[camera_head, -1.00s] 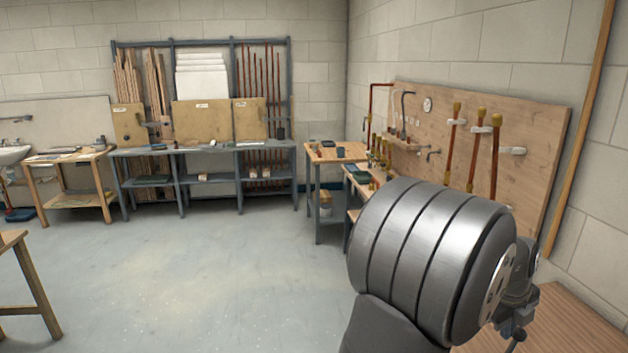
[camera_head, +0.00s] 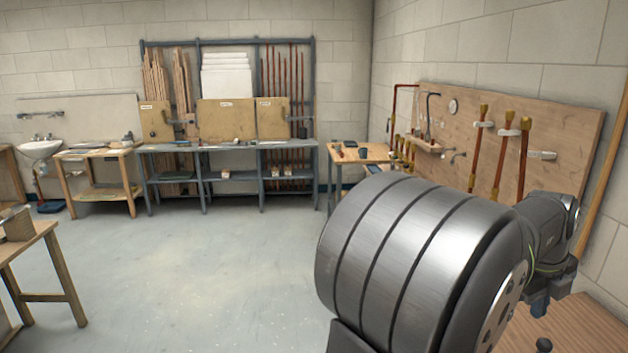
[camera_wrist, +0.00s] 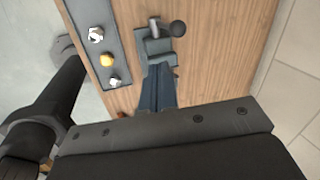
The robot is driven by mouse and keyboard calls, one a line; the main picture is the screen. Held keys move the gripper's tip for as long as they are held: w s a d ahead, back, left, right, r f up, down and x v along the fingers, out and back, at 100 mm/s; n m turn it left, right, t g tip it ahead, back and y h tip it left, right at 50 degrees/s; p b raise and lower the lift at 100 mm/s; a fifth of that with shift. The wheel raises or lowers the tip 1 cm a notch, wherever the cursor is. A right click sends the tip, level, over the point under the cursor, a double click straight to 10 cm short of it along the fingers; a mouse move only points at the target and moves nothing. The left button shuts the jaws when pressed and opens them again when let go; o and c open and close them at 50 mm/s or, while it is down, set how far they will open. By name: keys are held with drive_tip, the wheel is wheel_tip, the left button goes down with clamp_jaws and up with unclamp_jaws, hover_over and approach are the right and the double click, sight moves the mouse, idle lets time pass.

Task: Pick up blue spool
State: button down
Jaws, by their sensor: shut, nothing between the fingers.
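I cannot make out a blue spool for certain in either view. In the head view a small dark blue object (camera_head: 364,152) stands on the small wooden table at the back; it is too small to tell what it is. My gripper (camera_wrist: 158,68) shows in the wrist view as two dark blue-grey fingers, shut together and empty, over a wooden bench top. Just beyond the fingertips, in that view, is a grey vise-like tool (camera_wrist: 154,47) with a round black knob. In the head view my own arm hides much of the right side.
The head view shows a pipe board (camera_head: 560,125) on the right wall, a grey workbench (camera_head: 230,147) at the back, a wooden table (camera_head: 25,240) at left and open floor (camera_head: 190,270).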

drive_tip(key=c, duration=0.7)
unclamp_jaws()
drive_tip(key=shift+o, duration=0.2)
drive_tip(key=s+d+f+m+y, duration=0.1)
drive_tip(key=s+d+f+m, duration=0.15)
drive_tip(key=s, duration=0.55)
drive_tip(key=s+d+f+m+y, duration=0.1)
drive_tip(key=s+d+f+m, duration=0.15)
drive_tip(key=s, duration=0.55)
drive_tip(key=s+d+f+m+y, duration=0.1)
drive_tip(key=s+d+f+m, duration=0.2)
drive_tip(key=s, duration=0.4)
drive_tip(key=shift+m+g, duration=0.3)
drive_tip(key=shift+m, duration=0.2)
drive_tip(key=f, duration=0.3)
drive_tip(key=a+f, duration=0.1)
drive_tip(key=f, duration=0.7)
drive_tip(key=shift+s+a+f, duration=0.15)
drive_tip(key=shift+s+f, duration=0.1)
drive_tip(key=shift+s, duration=0.05)
drive_tip(key=shift+w+d+f, duration=0.1)
drive_tip(key=shift+w+f, duration=0.05)
drive_tip(key=shift+f, duration=1.35)
drive_tip(key=shift+w+d+f, duration=0.1)
drive_tip(key=shift+f, duration=1.35)
